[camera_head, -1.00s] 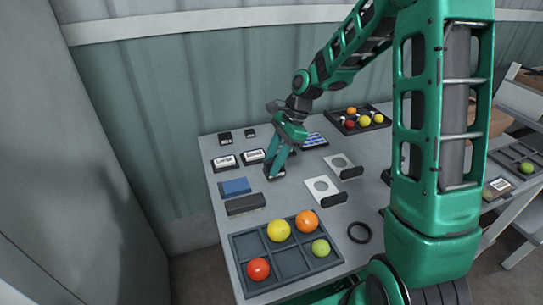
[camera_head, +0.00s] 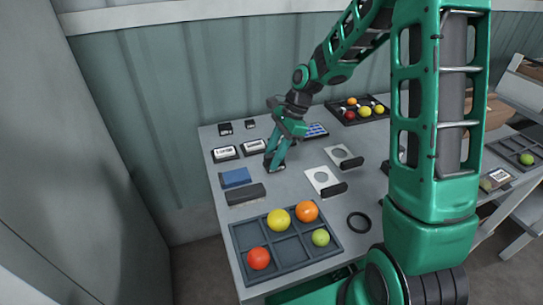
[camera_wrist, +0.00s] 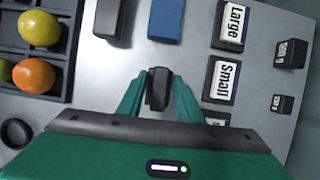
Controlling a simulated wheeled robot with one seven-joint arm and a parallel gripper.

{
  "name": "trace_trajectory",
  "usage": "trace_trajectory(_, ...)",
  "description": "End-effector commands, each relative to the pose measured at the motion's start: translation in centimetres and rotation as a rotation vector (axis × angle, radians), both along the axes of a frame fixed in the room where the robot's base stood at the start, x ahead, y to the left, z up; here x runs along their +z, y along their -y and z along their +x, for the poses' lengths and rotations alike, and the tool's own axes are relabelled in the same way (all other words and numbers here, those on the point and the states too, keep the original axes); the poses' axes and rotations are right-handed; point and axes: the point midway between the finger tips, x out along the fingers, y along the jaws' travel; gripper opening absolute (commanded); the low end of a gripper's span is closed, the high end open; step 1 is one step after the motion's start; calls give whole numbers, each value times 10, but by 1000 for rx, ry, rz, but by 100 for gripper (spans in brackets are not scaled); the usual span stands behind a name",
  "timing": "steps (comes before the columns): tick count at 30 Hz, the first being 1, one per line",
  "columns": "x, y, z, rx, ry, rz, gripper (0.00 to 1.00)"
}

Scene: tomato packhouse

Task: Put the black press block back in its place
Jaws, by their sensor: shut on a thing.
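My gripper (camera_head: 272,163) is shut on a small dark block, which I take for the black press block. In the wrist view the block (camera_wrist: 157,90) stands between the two green fingertips (camera_wrist: 158,88) of my gripper. In the head view the fingers point down, close over the table to the right of the label blocks, and hide most of the held block. I cannot tell whether the block touches the table. No marked place for it can be made out.
A long black block (camera_head: 245,194) and a blue block (camera_head: 236,177) lie left on the table (camera_head: 300,205). Label blocks (camera_head: 225,153) stand behind them. White cards with circles (camera_head: 322,179) lie right of my gripper. A divided tray (camera_head: 285,255) with fruit is in front, beside a black ring (camera_head: 360,222).

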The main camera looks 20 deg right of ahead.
Motion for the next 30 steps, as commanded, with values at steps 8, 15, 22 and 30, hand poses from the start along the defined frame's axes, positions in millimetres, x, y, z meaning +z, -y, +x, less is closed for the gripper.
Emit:
trace_trajectory(8, -4, 0, 0, 0, 0, 0, 16)
trace_trajectory(15, -6, 1, 0, -1, 0, 0, 54)
trace_trajectory(22, -6, 1, 0, -1, 0, 0, 49)
trace_trajectory(30, -6, 1, 0, -1, 0, 0, 42)
